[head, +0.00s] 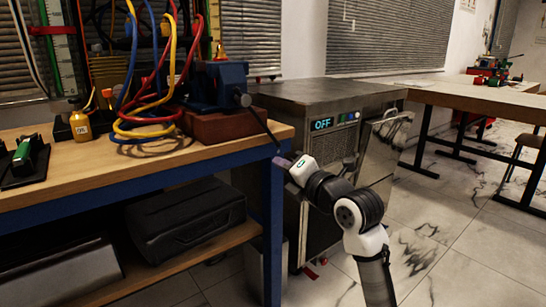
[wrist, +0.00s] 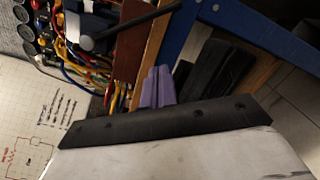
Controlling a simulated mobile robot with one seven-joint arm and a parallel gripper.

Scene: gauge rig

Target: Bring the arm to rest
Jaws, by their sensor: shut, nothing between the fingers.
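My gripper shows in the head view at the bench's right front corner (head: 281,160), with my white and black arm reaching up to it from the lower right. In the wrist view its two purple fingers (wrist: 157,88) are closed together with nothing between them. A dark rod with a ball end (wrist: 88,42) crosses above the fingertips in the wrist view. In the head view this rod (head: 262,122) slants from the blue vise (head: 218,82) down toward my gripper. I cannot tell whether the fingers touch it.
The workbench (head: 60,190) has a wood top and blue legs. Coiled hoses (head: 150,125) and a brass weight (head: 80,127) stand on it. A black case (head: 185,215) lies on its shelf. A grey cabinet (head: 330,95) reading OFF stands behind my arm. Open tiled floor (head: 450,240) lies at right.

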